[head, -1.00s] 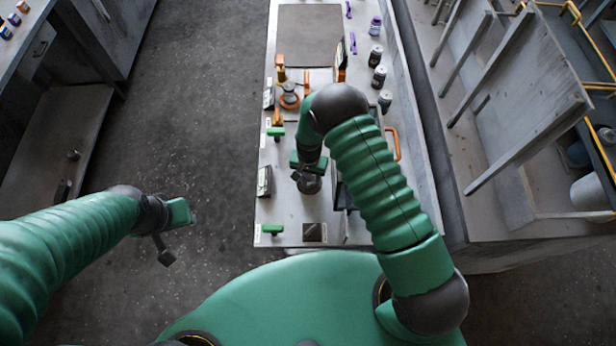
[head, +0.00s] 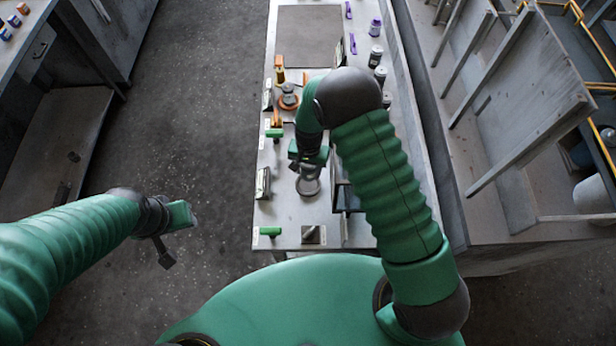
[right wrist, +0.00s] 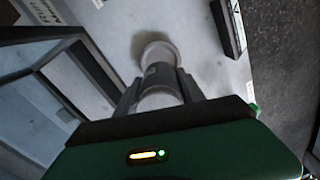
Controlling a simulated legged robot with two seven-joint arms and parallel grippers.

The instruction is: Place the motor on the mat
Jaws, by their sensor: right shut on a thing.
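The motor (right wrist: 160,72), a grey metal cylinder with a wider round end, is between the fingers of my right gripper (right wrist: 160,92) in the right wrist view. The gripper is shut on it. In the head view the right gripper (head: 308,168) is over the near part of the bench, with the motor's round end (head: 308,187) below it. I cannot tell the gap to the bench top. The mat, a flat grey-brown rectangle (head: 309,35), lies bare at the bench's far end. My left gripper (head: 168,240) hangs over the floor, away from the bench; its jaw opening is unclear.
A dark-framed bin (head: 345,197) stands close right of the motor. An orange-based part (head: 289,98) and a yellow-handled tool (head: 279,72) lie between gripper and mat. Several small jars (head: 376,55) line the right edge. A dark block (head: 263,183) sits at the left edge.

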